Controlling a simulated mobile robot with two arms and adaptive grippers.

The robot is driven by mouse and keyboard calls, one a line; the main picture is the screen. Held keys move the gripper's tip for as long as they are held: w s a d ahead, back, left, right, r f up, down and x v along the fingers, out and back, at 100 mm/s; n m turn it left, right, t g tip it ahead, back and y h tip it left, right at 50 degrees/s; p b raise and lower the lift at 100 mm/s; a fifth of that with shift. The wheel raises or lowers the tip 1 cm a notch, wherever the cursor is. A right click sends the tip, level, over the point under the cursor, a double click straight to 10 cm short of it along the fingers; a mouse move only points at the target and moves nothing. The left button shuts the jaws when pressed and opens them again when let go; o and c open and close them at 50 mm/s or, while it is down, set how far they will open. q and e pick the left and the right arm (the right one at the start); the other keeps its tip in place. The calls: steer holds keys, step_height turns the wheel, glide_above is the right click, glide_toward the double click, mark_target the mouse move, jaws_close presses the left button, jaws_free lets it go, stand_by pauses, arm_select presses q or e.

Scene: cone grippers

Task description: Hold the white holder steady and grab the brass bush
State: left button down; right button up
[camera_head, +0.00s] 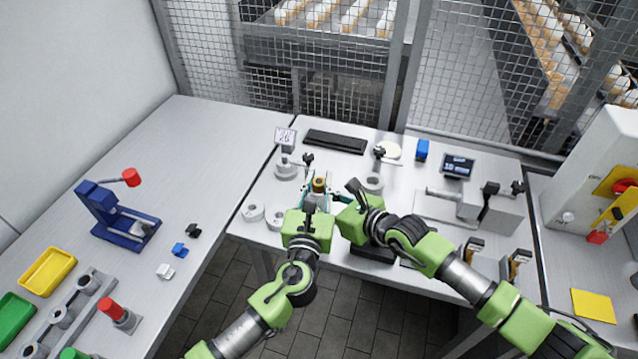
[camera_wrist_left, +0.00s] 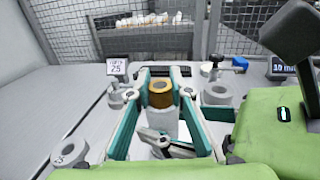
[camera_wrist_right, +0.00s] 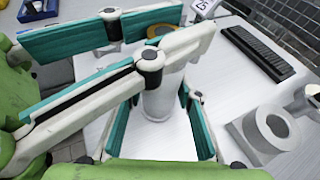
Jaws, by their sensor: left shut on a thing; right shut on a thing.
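The brass bush (camera_head: 319,184) is a short orange-gold ring, upright between the fingertips of my left gripper (camera_wrist_left: 161,88). It shows clearly in the left wrist view (camera_wrist_left: 160,98), directly above the white holder (camera_wrist_left: 163,124), and is partly hidden in the right wrist view (camera_wrist_right: 158,32). The white holder is an upright pale cylinder, also seen in the right wrist view (camera_wrist_right: 160,104). My right gripper (camera_wrist_right: 160,98) is shut on it, below my left fingers. My left gripper is shut on the bush. I cannot tell whether the bush still touches the holder.
Grey ring blocks stand close by, one at right (camera_head: 373,183) and one at front left (camera_head: 252,211). A numbered sign (camera_head: 285,137) stands behind. A black keyboard-like bar (camera_head: 335,141) lies at the back. A grey vise-like fixture (camera_head: 470,207) is at right.

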mark_target(319, 181)
arm_select(q)
step_height(319, 181, up, 10)
steer(key=shift+f, duration=0.1)
stand_by(0.4)
arm_select(e)
steer(key=o, duration=1.2)
steer(key=v, duration=1.2)
